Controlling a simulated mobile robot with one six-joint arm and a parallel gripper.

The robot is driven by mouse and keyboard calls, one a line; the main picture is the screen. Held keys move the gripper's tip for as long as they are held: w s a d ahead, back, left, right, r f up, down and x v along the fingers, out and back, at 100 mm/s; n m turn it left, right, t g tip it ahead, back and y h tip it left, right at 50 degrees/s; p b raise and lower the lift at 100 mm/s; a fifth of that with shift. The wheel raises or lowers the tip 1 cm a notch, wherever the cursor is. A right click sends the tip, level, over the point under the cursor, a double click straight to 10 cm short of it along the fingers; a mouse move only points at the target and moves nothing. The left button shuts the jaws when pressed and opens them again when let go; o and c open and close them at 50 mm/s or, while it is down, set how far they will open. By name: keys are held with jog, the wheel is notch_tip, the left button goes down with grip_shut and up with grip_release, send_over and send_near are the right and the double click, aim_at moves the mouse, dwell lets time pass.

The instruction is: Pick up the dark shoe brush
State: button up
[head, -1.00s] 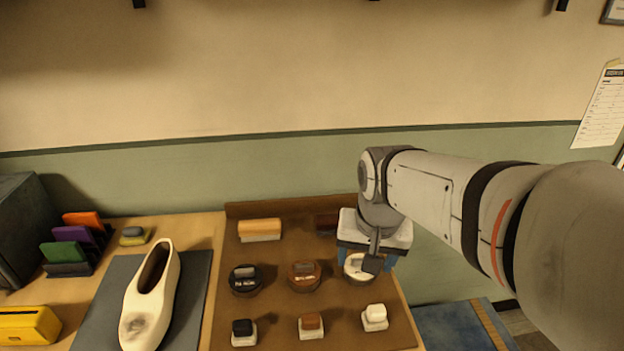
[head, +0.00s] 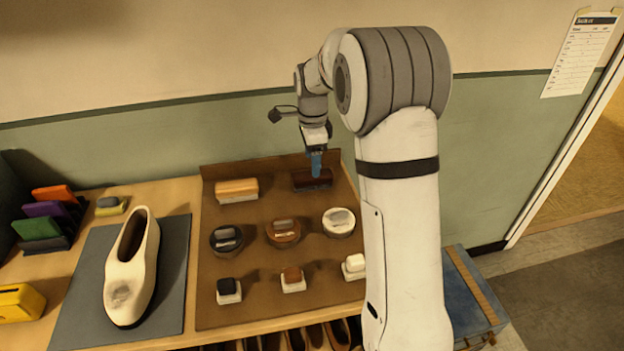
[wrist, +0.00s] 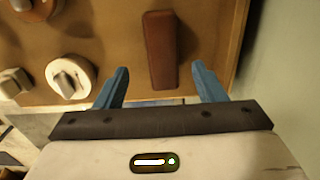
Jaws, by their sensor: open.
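The dark shoe brush (head: 312,180) lies at the back right of the brown mat, near its raised back edge. In the wrist view the brush (wrist: 161,50) is a long reddish-brown block ahead of my gripper, between the lines of the two fingers. My gripper (head: 316,165) is above the brush in the head view, pointing down, and hides a small part of it. I cannot tell the exact height over the brush.
A light-wood brush (head: 237,190) lies left of the dark one. Several polish tins, such as the white one (head: 339,222), and small daubers (head: 229,290) stand in rows in front. A cream shoe (head: 132,265) rests on a grey mat. The wall is close behind.

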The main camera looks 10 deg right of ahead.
notch_tip(320, 180, down, 6)
jog(key=shift+w+f+p, duration=0.15)
jog(key=shift+f+p, duration=0.1)
jog(key=shift+p, duration=0.15)
jog(key=c, duration=1.1)
notch_tip(320, 180, up, 10)
jog(key=shift+r+b, duration=0.1)
jog(key=shift+b, duration=0.25)
jog(key=o, duration=0.5)
jog(key=shift+c, duration=0.2)
jog(key=c, duration=0.3)
